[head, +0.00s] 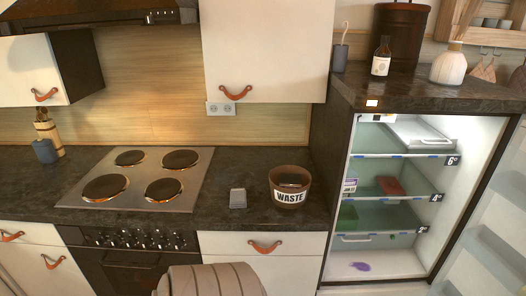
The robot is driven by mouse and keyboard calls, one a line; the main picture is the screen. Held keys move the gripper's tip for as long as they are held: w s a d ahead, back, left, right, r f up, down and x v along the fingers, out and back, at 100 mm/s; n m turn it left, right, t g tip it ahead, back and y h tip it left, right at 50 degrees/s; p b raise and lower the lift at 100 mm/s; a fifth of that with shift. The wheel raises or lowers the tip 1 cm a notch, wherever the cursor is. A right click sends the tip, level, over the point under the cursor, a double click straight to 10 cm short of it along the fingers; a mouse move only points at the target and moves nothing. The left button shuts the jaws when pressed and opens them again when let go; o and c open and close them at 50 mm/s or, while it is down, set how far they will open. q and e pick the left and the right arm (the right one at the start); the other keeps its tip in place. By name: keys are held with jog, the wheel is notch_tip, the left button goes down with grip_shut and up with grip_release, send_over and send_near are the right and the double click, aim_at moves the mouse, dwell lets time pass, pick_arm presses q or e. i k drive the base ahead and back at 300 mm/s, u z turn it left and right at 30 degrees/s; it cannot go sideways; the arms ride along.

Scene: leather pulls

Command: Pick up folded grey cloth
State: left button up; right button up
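A small folded grey cloth (238,198) lies on the dark stone countertop (225,165), between the stove and the waste bin. It looks like a compact rectangular bundle. Neither of my grippers shows in the head view, so nothing is seen touching the cloth.
A brown bin labelled WASTE (290,187) stands right of the cloth. A four-burner stove (140,178) is to the left. A fridge (395,200) stands open at the right, its door (500,215) swung out. A beige slatted rounded object (210,281), unclear what, is at the bottom edge.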

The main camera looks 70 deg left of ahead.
aim_at(238, 196)
jog(key=u, duration=0.3)
jog(key=i, duration=0.95)
jog(key=u, duration=1.5)
jog(key=i, duration=0.65)
jog(key=u, duration=0.7)
